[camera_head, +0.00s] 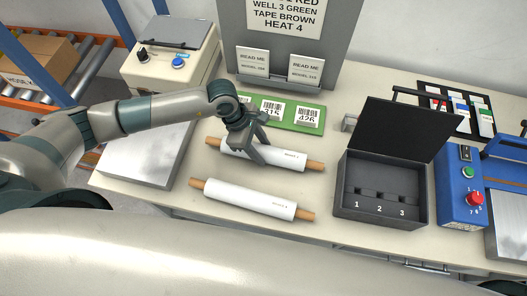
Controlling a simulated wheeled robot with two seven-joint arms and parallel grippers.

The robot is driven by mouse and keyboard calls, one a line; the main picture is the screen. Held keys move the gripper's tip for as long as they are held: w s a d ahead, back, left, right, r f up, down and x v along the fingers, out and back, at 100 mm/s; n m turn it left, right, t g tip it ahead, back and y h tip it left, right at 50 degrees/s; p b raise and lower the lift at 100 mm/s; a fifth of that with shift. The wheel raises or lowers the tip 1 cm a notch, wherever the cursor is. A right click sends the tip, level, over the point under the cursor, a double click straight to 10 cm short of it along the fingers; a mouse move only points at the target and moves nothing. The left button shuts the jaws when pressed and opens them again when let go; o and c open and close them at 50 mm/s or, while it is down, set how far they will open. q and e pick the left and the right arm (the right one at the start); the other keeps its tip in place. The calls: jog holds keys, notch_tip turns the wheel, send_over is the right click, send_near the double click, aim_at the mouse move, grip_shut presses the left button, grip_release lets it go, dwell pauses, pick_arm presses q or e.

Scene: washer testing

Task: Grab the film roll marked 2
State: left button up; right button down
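Two white film rolls with brown wooden ends lie on the bench. The back film roll (290,158) has small print near its right end, too small to read surely. The front film roll (245,199) also has small print on its right part that I cannot read surely. My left gripper (244,153) is at the back roll, left of its middle, pointing down with its two fingers spread apart. It hides part of that roll, and I cannot tell whether the fingers touch it. My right gripper is not in view.
A green board (295,117) with number cards lies behind the rolls. A black open box (350,211) with slots 1, 2, 3 stands to the right, beside a blue control unit (455,208). A grey metal plate (150,160) is at the left. Bare bench lies around the front roll.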

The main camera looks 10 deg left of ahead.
aim_at(261, 149)
pick_arm(q)
jog(key=shift+r, duration=0.15)
notch_tip(261, 149, up, 8)
jog(key=b, duration=0.3)
jog(key=shift+r+b, duration=0.25)
jog(key=shift+b, duration=0.15)
jog(key=shift+r, duration=0.65)
